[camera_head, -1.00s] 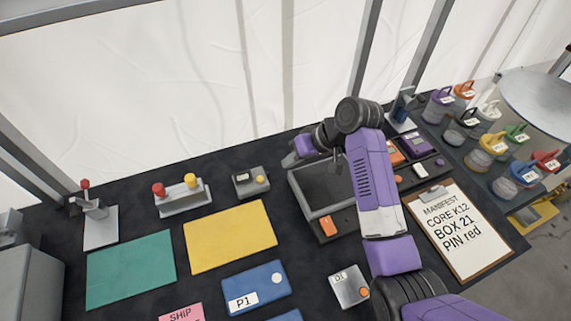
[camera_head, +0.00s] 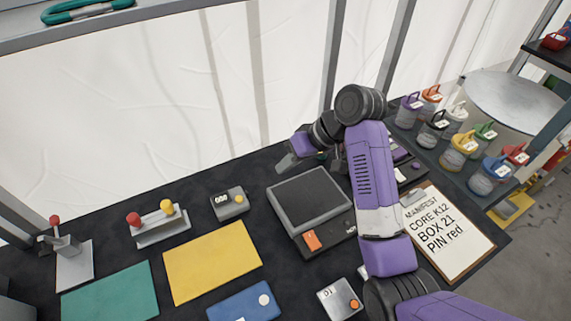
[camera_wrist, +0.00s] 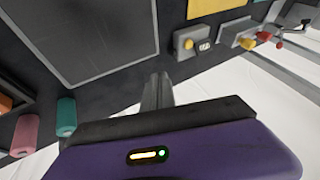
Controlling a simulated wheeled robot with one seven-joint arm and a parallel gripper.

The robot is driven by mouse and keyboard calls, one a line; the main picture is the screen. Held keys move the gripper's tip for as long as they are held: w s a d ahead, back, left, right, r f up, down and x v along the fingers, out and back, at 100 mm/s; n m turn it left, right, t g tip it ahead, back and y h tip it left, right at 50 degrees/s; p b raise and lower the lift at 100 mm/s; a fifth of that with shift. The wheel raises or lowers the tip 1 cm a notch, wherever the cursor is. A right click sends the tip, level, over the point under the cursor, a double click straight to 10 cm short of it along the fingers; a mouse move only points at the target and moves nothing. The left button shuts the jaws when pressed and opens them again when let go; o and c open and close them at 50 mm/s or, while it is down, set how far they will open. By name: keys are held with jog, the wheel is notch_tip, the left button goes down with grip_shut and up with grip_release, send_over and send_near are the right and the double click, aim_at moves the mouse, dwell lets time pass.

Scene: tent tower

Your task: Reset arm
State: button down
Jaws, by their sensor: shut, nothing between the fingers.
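My gripper (camera_head: 287,163) is purple with grey fingers. In the head view it is raised near the back edge of the black table, just above and behind a dark box with a flat grey top (camera_head: 310,199). In the wrist view my gripper's fingers (camera_wrist: 157,88) are together with nothing between them, and the same dark panel (camera_wrist: 88,38) lies beyond them to the left. My purple arm reaches in from the lower right and hides part of the table behind it.
A clipboard manifest (camera_head: 447,232) lies at right, with several colour-lidded jars (camera_head: 462,143) beyond it. A yellow mat (camera_head: 212,262), green mat (camera_head: 110,293), blue card (camera_head: 245,303), timer box (camera_head: 229,203) and a red-and-yellow knobbed stand (camera_head: 160,226) lie left. Green and pink rolls (camera_wrist: 66,117) show in the wrist view.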

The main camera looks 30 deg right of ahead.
dwell(0.4)
jog(key=w+d+r+m+t+h, duration=0.3)
jog(key=w+d+r+t, duration=0.2)
jog(key=w+t, duration=0.15)
jog(key=s+a+f+t, duration=0.1)
jog(key=s+a, duration=0.1)
jog(key=s, duration=1.3)
jog(key=s+a+f+n+t+h+b, duration=0.1)
jog(key=s+a, duration=0.2)
jog(key=s, duration=1.2)
jog(key=s+a+f+n+t+h+b, duration=0.1)
jog(key=s+a+f, duration=0.1)
jog(key=s, duration=1.4)
jog(key=shift+a+t, duration=0.35)
jog(key=shift+f, duration=0.1)
